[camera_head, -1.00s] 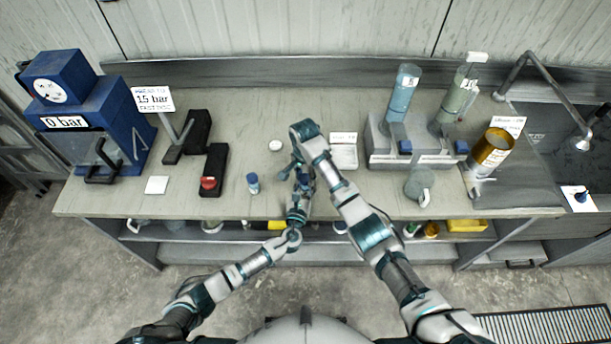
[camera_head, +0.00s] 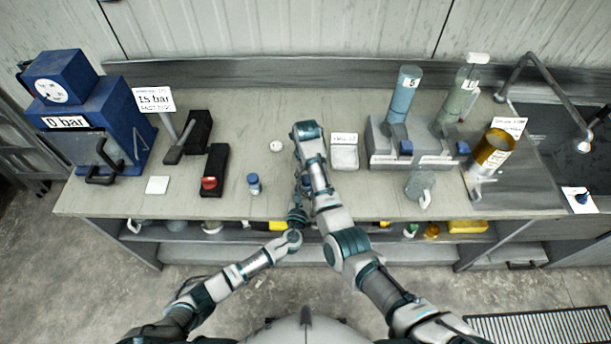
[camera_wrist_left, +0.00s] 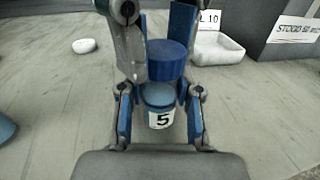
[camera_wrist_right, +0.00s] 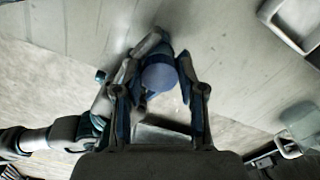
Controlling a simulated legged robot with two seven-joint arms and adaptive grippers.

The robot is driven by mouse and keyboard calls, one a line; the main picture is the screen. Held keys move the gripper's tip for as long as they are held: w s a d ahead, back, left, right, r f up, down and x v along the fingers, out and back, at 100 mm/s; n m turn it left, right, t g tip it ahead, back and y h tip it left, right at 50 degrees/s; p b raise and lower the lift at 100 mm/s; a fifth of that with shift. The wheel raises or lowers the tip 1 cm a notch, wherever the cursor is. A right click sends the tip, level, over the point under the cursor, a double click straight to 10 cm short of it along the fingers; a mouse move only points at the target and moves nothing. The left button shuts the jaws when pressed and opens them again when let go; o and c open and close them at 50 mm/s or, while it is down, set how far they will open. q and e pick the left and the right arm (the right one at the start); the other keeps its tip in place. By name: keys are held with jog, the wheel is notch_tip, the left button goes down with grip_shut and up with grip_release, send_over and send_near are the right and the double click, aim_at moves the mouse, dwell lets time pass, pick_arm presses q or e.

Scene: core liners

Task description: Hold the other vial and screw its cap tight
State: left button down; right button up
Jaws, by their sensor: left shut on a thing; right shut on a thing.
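The vial (camera_wrist_left: 160,117), with a "5" label and a light blue top, is upright between the fingers of my left gripper (camera_wrist_left: 159,98), which is shut on it. A dark blue cap (camera_wrist_left: 167,60) is directly above the vial's mouth; I cannot tell whether it is fully seated. My right gripper (camera_wrist_right: 160,72) comes down from above and is shut on the cap, which also shows in the right wrist view (camera_wrist_right: 158,77). In the head view my right arm hides most of both grippers. Another vial (camera_head: 254,187) with a blue cap stands apart on the bench, left of the grippers.
The bench (camera_head: 225,125) is clear around the grippers. A small white round piece (camera_head: 276,146) lies behind, and a white tray (camera_head: 344,156) is to the right. A black device with a red knob (camera_head: 209,183) is at left. A clear jug (camera_head: 419,188) stands farther right.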

pick_arm(q)
jog(key=shift+s+f, duration=0.1)
pick_arm(e)
jog(key=o, duration=0.7)
jog(key=shift+r, duration=0.1)
jog(key=shift+r, duration=2.2)
jog(key=shift+c, duration=0.3)
